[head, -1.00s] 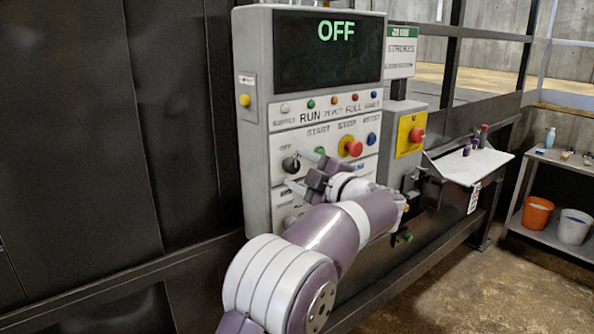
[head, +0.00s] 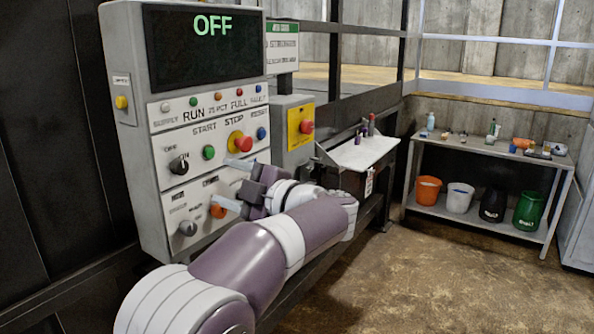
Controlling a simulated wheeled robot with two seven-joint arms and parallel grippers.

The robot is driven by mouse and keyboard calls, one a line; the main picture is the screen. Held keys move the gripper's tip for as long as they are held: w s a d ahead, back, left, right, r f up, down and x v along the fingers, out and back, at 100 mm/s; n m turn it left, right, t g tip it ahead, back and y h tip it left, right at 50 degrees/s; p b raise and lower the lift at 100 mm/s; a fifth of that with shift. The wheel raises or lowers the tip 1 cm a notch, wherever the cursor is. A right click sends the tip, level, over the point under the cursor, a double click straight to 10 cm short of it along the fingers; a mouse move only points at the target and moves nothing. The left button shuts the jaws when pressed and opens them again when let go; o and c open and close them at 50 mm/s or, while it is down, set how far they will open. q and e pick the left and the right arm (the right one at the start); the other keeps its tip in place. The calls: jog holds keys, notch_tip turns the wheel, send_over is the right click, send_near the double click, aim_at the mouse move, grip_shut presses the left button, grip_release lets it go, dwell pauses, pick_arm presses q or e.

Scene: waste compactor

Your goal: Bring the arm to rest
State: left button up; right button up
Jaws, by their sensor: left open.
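My left gripper (head: 233,184) is open and empty, its two pale fingers spread in front of the lower right part of the grey control panel (head: 120,60). I cannot tell whether the fingertips touch the panel. My left arm comes up from the bottom of the head view. The panel's screen (head: 200,55) reads OFF in green. A black selector knob (head: 179,165), a green START button (head: 208,152) and a red STOP button (head: 243,144) are in plain sight. An orange knob (head: 218,210) shows just beside the lower finger. My right gripper is not in view.
A yellow box with a red button (head: 307,127) is right of the panel. A white shelf (head: 365,153) holds small items beyond it. A table (head: 480,150) with several buckets below stands at the back right. The brown floor (head: 420,280) in front is clear.

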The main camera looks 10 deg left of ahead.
pick_arm(q)
jog(key=w+d+f+m+t+h, duration=0.2)
jog(key=w+d+m+t+h, duration=0.3)
jog(key=w+m+t, duration=0.15)
jog(key=d+f+m+h, duration=1)
jog(key=f+m+h, duration=0.1)
jog(key=f+m, duration=0.2)
jog(key=s+f+m+g+h, duration=0.3)
jog(key=s+f+m+g, duration=0.25)
jog(key=s+f, duration=0.65)
jog(key=s+a+f+g+y, duration=0.1)
jog(key=s+a+f+g, duration=0.2)
jog(key=s, duration=0.6)
jog(key=s+a+f+m+g+y, duration=0.1)
jog(key=s+a+f+g, duration=0.2)
jog(key=s, duration=0.6)
jog(key=a+f, duration=0.2)
jog(key=a, duration=0.1)
jog(key=shift+a+g, duration=0.3)
jog(key=shift+a, duration=0.1)
